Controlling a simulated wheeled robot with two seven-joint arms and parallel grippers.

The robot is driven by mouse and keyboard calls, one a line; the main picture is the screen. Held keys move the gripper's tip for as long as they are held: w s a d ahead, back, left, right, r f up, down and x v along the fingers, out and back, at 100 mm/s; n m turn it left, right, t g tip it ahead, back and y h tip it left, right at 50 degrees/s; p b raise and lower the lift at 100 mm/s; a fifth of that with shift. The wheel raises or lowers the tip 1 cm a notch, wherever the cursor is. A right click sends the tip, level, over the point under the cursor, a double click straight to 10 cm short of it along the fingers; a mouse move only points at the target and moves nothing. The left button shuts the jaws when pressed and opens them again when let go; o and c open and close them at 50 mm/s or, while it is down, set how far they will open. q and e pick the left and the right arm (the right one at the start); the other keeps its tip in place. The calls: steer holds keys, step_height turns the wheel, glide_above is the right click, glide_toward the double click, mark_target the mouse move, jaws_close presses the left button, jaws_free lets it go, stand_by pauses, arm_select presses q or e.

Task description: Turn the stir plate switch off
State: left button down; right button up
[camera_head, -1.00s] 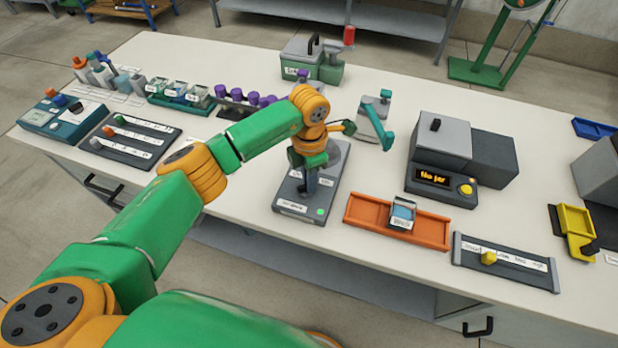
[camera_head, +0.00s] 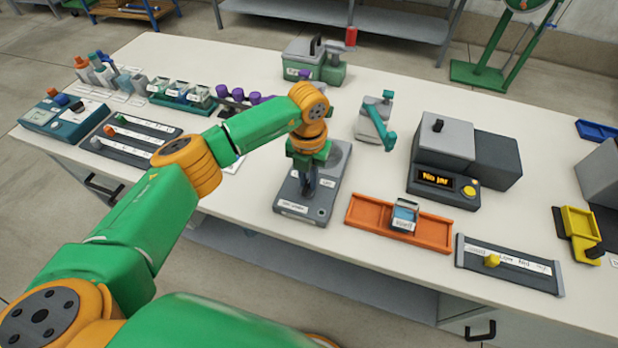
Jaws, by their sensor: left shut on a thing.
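The stir plate (camera_head: 296,207) is a grey box with a round plate (camera_head: 337,157) at its far end and white labels on its top and front. The small lamp (camera_head: 320,212) at its front right corner looks dark. My left gripper (camera_head: 308,190) points straight down onto the middle of the stir plate, dark fingers shut on the switch there. The switch itself is mostly hidden by the fingers, so its exact position cannot be told. My right gripper is not in view.
An orange tray (camera_head: 431,229) with a small labelled jar (camera_head: 404,216) lies right of the stir plate. A teal-handled device (camera_head: 377,123) and purple-capped bottles (camera_head: 238,94) stand farther back.

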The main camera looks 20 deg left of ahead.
arm_select(q)
steer(key=n, duration=0.4)
steer(key=shift+a+r+n, duration=0.15)
steer(key=shift+n, duration=0.15)
steer(key=shift+a+n+p, duration=0.15)
steer(key=shift+n+p, duration=0.55)
steer(key=shift+n, duration=1.6)
steer(key=c, duration=0.9)
jaws_free()
step_height(320, 180, up, 7)
steer(key=shift+f+b, duration=0.1)
steer(key=shift+b, duration=0.6)
steer(key=shift+a, duration=0.1)
